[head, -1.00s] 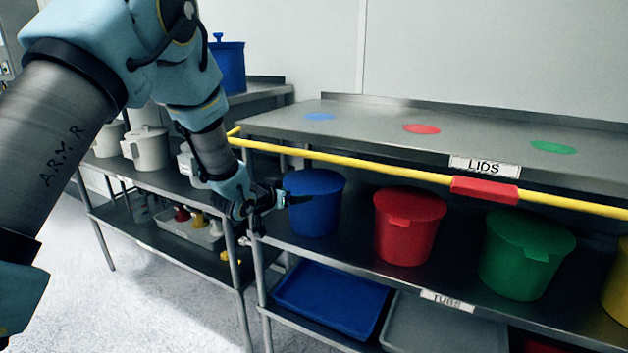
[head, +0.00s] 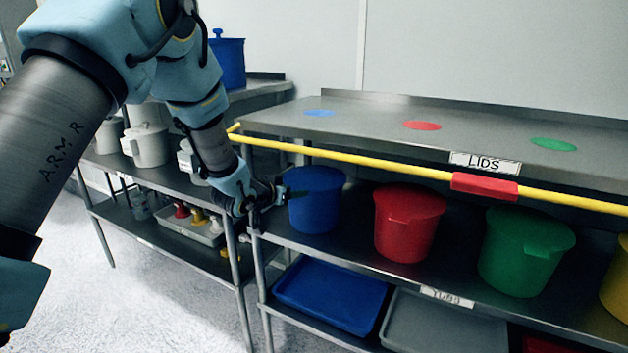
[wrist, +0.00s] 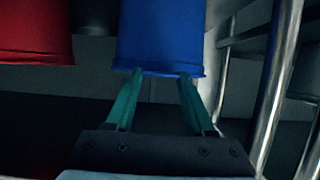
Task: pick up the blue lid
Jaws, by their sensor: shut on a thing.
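The exact contact is dark and partly hidden by the fingers.
That shelf (head: 365,118) is bare but for coloured spots. A metal post (wrist: 275,85) is close by my gripper.

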